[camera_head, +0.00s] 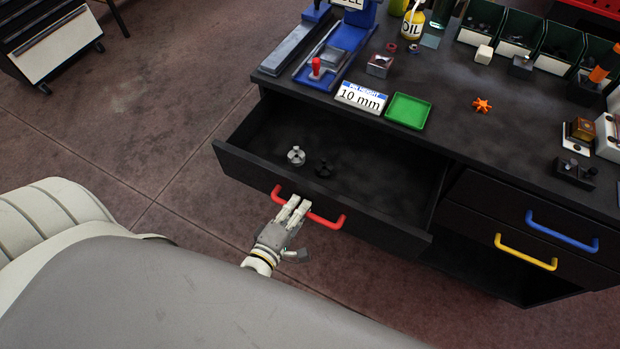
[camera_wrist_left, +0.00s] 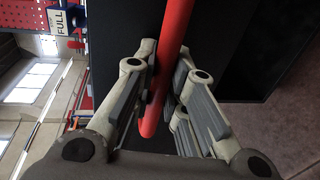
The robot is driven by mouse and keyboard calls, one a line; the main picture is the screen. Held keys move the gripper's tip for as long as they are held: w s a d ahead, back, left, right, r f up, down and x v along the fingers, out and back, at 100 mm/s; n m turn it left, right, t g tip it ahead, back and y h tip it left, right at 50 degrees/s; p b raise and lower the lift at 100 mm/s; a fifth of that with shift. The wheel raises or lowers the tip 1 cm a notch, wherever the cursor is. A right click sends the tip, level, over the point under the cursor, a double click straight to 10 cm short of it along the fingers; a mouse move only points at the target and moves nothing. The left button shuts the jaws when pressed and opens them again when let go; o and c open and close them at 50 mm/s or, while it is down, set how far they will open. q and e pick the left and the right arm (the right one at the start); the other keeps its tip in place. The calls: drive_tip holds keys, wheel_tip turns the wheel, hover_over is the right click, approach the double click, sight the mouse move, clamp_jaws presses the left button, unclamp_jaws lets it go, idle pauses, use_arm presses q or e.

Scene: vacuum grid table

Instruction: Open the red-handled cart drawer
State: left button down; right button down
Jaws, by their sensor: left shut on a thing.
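The red-handled drawer (camera_head: 310,190) is pulled out from the black cart, and its inside shows in the head view. Its red handle (camera_head: 331,222) runs along the drawer front. My left gripper (camera_head: 296,207) is at the middle of the handle, with its fingers shut on it. In the left wrist view the red handle (camera_wrist_left: 174,50) runs between the two fingers of my left gripper (camera_wrist_left: 160,90). A light grey part (camera_head: 296,156) and a black part (camera_head: 323,169) lie in the drawer. My right gripper is not in view.
The cart top (camera_head: 440,150) holds a green tray (camera_head: 407,111), a "10 mm" sign (camera_head: 361,97), an orange part (camera_head: 482,105) and several bins at the back. Drawers with a blue handle (camera_head: 562,231) and a yellow handle (camera_head: 525,253) are at right.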

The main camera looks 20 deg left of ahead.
use_arm(q)
drive_tip(key=shift+f+v, duration=0.2)
drive_tip(key=shift+v, duration=0.65)
drive_tip(key=shift+f+v, duration=0.15)
drive_tip(key=shift+v, duration=0.7)
drive_tip(key=shift+f+v, duration=0.2)
drive_tip(key=shift+v, duration=0.65)
drive_tip(key=shift+s, duration=0.1)
drive_tip(key=c, duration=1.5)
unclamp_jaws()
drive_tip(key=shift+o, duration=0.2)
drive_tip(key=v, duration=1.2)
